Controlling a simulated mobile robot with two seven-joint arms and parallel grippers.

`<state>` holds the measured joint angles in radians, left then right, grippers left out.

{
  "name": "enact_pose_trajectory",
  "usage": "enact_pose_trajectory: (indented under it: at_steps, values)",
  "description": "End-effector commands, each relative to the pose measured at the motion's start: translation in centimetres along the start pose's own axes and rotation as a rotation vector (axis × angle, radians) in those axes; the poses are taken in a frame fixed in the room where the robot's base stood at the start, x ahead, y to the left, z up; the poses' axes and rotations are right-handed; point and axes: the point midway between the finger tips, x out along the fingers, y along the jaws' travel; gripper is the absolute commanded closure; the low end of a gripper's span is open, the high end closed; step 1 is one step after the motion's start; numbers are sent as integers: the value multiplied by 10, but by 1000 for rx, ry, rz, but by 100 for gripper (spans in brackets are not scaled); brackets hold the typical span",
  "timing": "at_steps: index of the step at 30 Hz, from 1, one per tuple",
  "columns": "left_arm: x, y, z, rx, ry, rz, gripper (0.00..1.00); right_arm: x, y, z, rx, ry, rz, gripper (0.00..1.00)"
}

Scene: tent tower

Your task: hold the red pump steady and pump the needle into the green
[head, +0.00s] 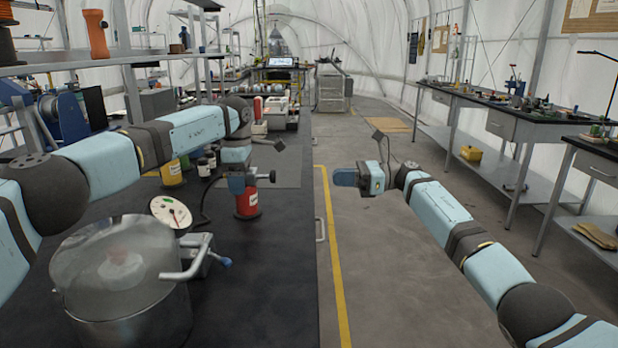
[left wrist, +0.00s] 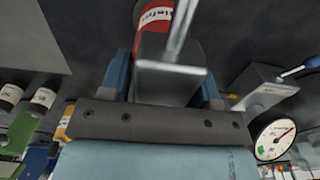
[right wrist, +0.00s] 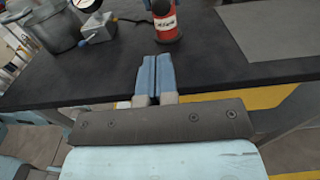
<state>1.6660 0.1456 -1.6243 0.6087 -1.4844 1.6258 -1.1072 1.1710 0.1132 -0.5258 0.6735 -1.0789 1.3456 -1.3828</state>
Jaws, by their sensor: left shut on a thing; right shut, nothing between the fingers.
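The red pump (head: 247,204) stands upright on the black bench, its label facing me. My left gripper (head: 238,185) is shut on the pump's grey top block; the left wrist view shows this block (left wrist: 168,82) between the blue fingers, with a metal rod in front of the red body (left wrist: 157,18). The round white gauge (head: 171,213) stands left of the pump; its dial also shows in the left wrist view (left wrist: 275,139).
A metal pot with a clear dome (head: 120,268) stands at the front left of the bench. A grey valve block with a blue knob (head: 224,262) is beside it. A yellow-labelled can (head: 171,173) and small jars stand behind the gauge. Bench front right is clear.

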Motion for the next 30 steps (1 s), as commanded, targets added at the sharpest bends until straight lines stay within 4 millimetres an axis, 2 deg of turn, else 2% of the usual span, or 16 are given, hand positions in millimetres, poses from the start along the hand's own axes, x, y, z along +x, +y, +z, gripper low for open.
enact_pose_trajectory:
  at_steps: [12,18,24,30]
  values:
    - [0,0,0,0,0,0,81,83,0,1,0,-1,2,100]
    - [0,0,0,0,0,0,81,116,0,0,0,0,1,100]
    - [0,0,0,0,0,0,81,132,0,1,-1,0,0,100]
    - [0,0,0,0,0,0,81,134,0,0,-2,0,0,100]
